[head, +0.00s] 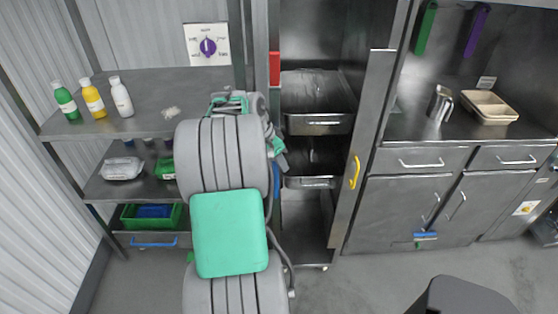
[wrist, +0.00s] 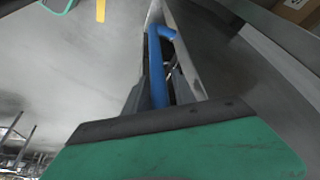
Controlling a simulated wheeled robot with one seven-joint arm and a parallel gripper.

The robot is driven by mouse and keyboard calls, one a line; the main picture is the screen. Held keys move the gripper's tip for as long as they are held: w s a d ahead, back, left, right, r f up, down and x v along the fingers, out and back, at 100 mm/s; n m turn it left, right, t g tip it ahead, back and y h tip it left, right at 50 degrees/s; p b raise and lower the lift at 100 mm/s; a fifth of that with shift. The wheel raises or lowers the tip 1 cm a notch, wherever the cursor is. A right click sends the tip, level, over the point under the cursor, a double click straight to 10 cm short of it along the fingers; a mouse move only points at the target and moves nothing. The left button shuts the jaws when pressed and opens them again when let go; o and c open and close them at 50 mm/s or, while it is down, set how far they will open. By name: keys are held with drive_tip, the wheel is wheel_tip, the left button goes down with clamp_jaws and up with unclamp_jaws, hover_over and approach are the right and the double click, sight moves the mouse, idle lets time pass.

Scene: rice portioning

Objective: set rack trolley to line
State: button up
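The rack trolley (head: 322,222) is a tall steel frame with tray shelves, standing upright within a steel bay in the middle of the head view. It carries deep steel trays (head: 318,125). A blue vertical handle (head: 276,183) shows at its left edge, partly behind my arm. In the wrist view the blue handle (wrist: 157,72) runs up the middle, in line with my gripper (wrist: 160,100). My gripper's green body fills the bottom of that view. Its fingertips are hard to make out, so I cannot tell whether they touch the handle.
A steel shelf (head: 150,92) with bottles and containers stands at the left. A panel with a yellow handle (head: 355,172) borders the trolley on the right. Counter cabinets (head: 410,200) stand farther right. Floor (head: 360,275) is clear before the trolley; a dark object (head: 460,298) is at bottom right.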

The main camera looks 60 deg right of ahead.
clamp_jaws()
drive_tip(key=shift+w+d, duration=0.1)
idle(1.0)
